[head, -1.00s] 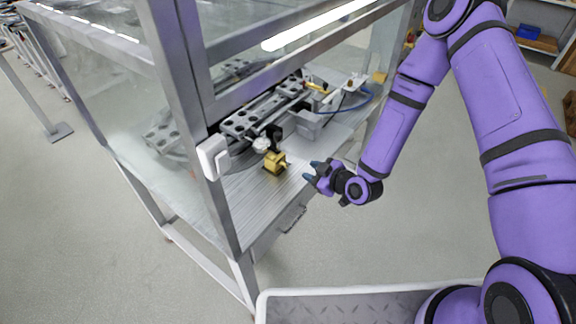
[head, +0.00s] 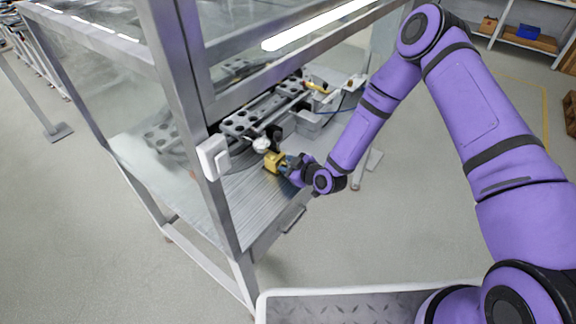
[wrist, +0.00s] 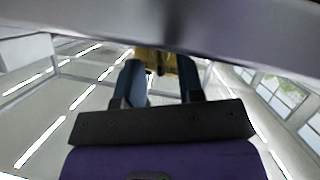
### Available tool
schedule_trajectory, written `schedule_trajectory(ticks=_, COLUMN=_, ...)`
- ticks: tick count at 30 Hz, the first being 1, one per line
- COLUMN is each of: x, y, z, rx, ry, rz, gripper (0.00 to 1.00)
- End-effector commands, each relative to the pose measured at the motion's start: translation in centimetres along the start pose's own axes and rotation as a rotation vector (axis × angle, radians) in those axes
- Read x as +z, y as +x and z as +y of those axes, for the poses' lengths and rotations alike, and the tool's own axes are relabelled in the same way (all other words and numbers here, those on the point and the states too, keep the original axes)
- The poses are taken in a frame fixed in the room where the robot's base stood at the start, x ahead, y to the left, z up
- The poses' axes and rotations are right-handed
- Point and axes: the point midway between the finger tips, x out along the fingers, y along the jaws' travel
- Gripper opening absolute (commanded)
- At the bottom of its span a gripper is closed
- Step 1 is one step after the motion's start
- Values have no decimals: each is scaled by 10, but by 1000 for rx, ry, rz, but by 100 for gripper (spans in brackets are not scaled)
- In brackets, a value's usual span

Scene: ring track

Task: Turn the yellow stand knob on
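The yellow stand (head: 274,161) is a small block on the ribbed metal deck inside the glass-walled frame, near the white-faced dial. My gripper (head: 286,166) is at its right side, with the fingertips right up against it in the head view. In the wrist view, the two dark blue fingers of my gripper (wrist: 161,68) stand apart, and the yellow stand (wrist: 155,60) shows between and beyond their tips. I cannot tell whether the fingers touch it. The knob itself is not clearly visible; the fingers hide that side of the stand.
A metal frame post (head: 192,120) with a white box (head: 213,157) stands left of the stand. A perforated grey rail (head: 262,112) and a grey block (head: 312,121) lie behind it. The deck in front of the stand (head: 250,195) is bare.

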Motion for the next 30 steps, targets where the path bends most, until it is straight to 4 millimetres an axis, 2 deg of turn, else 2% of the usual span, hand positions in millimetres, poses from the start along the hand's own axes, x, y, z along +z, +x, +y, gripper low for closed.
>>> schedule_trajectory(ticks=7, x=0, y=1, z=0, rx=0, ry=0, rz=0, gripper=35)
schedule_trajectory(ticks=8, x=0, y=1, z=0, rx=0, ry=0, rz=0, gripper=33)
schedule_trajectory(ticks=12, x=0, y=1, z=0, rx=0, ry=0, rz=0, gripper=1)
schedule_trajectory(ticks=23, x=0, y=1, z=1, rx=-8, ry=21, rz=0, gripper=0)
schedule_trajectory(ticks=30, x=1, y=0, z=4, rx=-51, ry=129, rz=-1, gripper=0)
